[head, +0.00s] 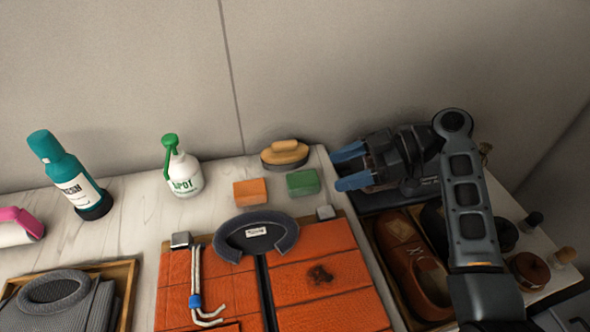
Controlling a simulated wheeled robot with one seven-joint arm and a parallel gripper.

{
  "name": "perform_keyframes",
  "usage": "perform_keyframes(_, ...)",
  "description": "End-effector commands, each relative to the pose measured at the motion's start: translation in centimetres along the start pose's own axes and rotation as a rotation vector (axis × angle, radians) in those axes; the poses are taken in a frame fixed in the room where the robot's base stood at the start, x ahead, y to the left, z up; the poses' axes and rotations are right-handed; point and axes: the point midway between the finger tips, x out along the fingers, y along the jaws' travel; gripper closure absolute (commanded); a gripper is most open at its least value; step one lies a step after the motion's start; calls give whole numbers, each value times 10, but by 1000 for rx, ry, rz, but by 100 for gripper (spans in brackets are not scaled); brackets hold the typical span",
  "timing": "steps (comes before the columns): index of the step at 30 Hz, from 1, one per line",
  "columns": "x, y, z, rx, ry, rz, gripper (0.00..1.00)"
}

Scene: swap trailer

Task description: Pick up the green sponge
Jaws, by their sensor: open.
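The green sponge (302,182) is a small block lying flat on the white counter, just right of an orange sponge (250,192). My gripper (350,166) is to the right of the green sponge, with its two blue fingertips apart and pointing left toward it. The fingers are open and empty. There is a gap between the fingertips and the sponge. The sponge is fully in view.
A wooden-handled brush (284,153) stands behind the sponges. A white spray bottle (183,170) and a teal bottle (72,180) stand to the left. Orange panels (335,280) with a grey collar (257,235) lie in front. A shoe (410,260) lies in a tray under my arm.

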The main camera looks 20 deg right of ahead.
Motion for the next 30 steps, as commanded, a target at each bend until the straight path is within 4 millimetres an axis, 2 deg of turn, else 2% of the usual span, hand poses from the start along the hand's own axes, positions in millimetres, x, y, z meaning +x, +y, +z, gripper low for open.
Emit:
perform_keyframes(11, 35, -1, -4, 1, 0, -3, 29)
perform_keyframes(19, 71, -2, -6, 2, 0, -2, 29)
perform_keyframes(28, 78, -2, -5, 1, 0, -1, 29)
perform_keyframes(30, 78, -2, -5, 1, 0, -1, 33)
